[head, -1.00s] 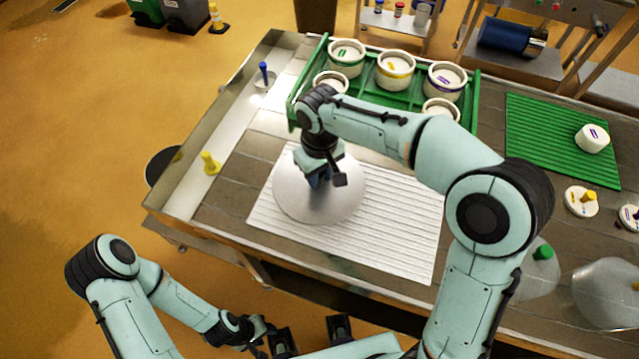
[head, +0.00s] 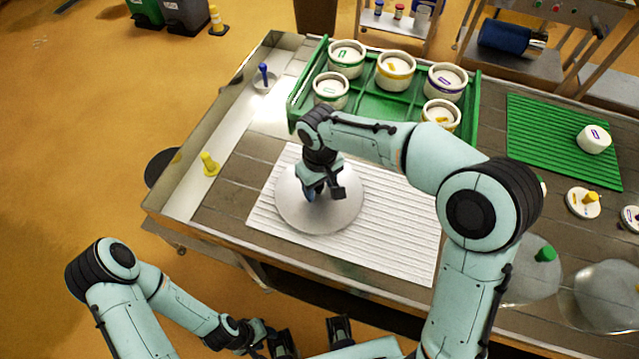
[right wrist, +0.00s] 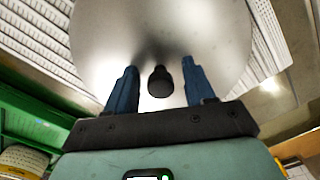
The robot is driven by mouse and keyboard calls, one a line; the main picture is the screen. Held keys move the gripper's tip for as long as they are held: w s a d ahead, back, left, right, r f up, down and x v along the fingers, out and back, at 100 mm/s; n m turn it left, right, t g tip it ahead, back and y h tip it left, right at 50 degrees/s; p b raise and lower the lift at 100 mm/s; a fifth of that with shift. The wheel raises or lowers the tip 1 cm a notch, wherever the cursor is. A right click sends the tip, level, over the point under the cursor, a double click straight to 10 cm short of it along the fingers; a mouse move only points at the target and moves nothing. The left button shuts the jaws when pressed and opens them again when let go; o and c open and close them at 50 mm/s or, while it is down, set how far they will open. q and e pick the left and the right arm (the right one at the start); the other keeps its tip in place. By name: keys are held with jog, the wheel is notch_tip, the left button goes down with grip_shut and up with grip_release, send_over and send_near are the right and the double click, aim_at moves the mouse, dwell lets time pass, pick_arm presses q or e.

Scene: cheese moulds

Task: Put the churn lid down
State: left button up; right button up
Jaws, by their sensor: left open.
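The churn lid (head: 345,215), a round grey metal disc, lies on the white ribbed mat (head: 400,230), apparently flat. My right gripper (head: 318,195) is directly above its middle. In the right wrist view, the lid (right wrist: 110,35) has a black knob (right wrist: 160,82) standing between the two blue fingers of my right gripper (right wrist: 160,88). There is a clear gap on each side, so the gripper is open around the knob. My left gripper (head: 312,338) is open and empty at the bottom of the head view, off the table's front edge.
A green tray (head: 293,110) with several white moulds stands behind the mat. A green ribbed mat (head: 545,140) with one white mould (head: 594,139) is at the right. A yellow-handled piece (head: 209,164) stands left of the lid. Clear domes (head: 605,295) stand front right.

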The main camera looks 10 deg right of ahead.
jog(key=shift+r, duration=0.3)
pick_arm(q)
jog(key=shift+w+r+p, duration=0.3)
jog(key=shift+r+p, duration=0.2)
jog(key=shift+r, duration=0.05)
jog(key=shift+w+r+p, duration=0.25)
jog(key=shift+r+p, duration=0.2)
jog(key=shift+r, duration=0.1)
pick_arm(e)
notch_tip(320, 180, up, 12)
pick_arm(q)
jog(key=shift+s, duration=0.1)
pick_arm(e)
jog(key=shift+f, duration=0.2)
